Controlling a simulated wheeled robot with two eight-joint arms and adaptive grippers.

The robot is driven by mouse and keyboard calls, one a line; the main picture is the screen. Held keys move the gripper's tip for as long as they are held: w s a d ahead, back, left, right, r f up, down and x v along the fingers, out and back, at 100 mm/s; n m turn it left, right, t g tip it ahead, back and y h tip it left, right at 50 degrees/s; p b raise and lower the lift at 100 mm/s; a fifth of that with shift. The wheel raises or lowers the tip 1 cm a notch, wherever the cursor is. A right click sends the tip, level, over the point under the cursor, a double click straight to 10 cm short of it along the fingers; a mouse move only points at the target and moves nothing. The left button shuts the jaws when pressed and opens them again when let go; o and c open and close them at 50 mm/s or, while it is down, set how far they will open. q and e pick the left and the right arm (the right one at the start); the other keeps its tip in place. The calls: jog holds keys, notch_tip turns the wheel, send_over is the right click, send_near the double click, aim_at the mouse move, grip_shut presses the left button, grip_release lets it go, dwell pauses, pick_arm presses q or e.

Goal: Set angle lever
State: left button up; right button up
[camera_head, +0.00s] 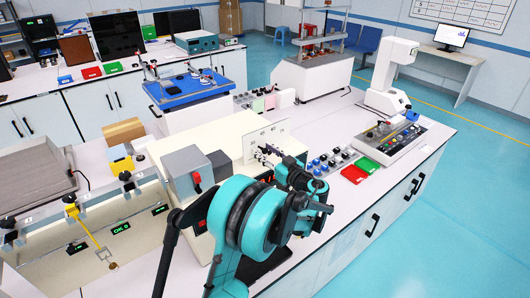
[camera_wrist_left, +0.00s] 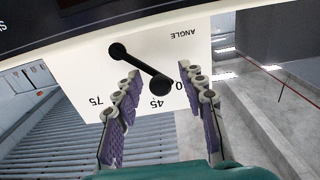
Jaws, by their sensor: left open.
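The angle lever (camera_wrist_left: 140,66) is a black bar with a round black end at each side, on a white panel (camera_wrist_left: 190,45). In the left wrist view it slants from upper left to lower right. The panel carries upside-down marks "ANGLE", "75", "45" and a partly hidden "0". In the head view the panel (camera_head: 279,133) stands upright on the cream tester. My left gripper (camera_wrist_left: 161,77) is open, its purple-padded fingers on either side of the lever's lower end. Contact cannot be told. In the head view the gripper (camera_head: 268,153) is at the panel's face, partly hidden by my arm.
A grey box (camera_head: 186,168) with a red-tipped part stands left of the panel. A white microscope-like device (camera_head: 389,85) stands farther back. The bench's right front edge is clear.

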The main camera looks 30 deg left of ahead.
aim_at(271, 138)
pick_arm(q)
grip_shut()
dwell(0.3)
jog(key=m, duration=0.2)
jog(key=w, duration=0.1)
jog(key=shift+d+r+m+b, duration=0.2)
jog(key=shift+r+m+b, duration=0.05)
jog(key=shift+m+b, duration=0.15)
jog(key=m, duration=0.1)
jog(key=w+m, duration=0.1)
jog(key=shift+d+r+m, duration=0.2)
jog(key=shift+r+m, duration=0.05)
jog(key=shift+m, duration=0.05)
jog(key=w+m, duration=0.1)
jog(key=m, duration=0.1)
jog(key=m+b, duration=0.1)
jog(key=w+d+m, duration=0.1)
jog(key=m, duration=0.1)
jog(key=shift+w+r+m+b, duration=0.1)
jog(key=shift+w+m+b, duration=0.2)
jog(key=shift+w+m, duration=0.15)
jog(key=shift+m, duration=0.15)
jog(key=shift+w+r, duration=0.1)
jog(key=shift+r, duration=0.05)
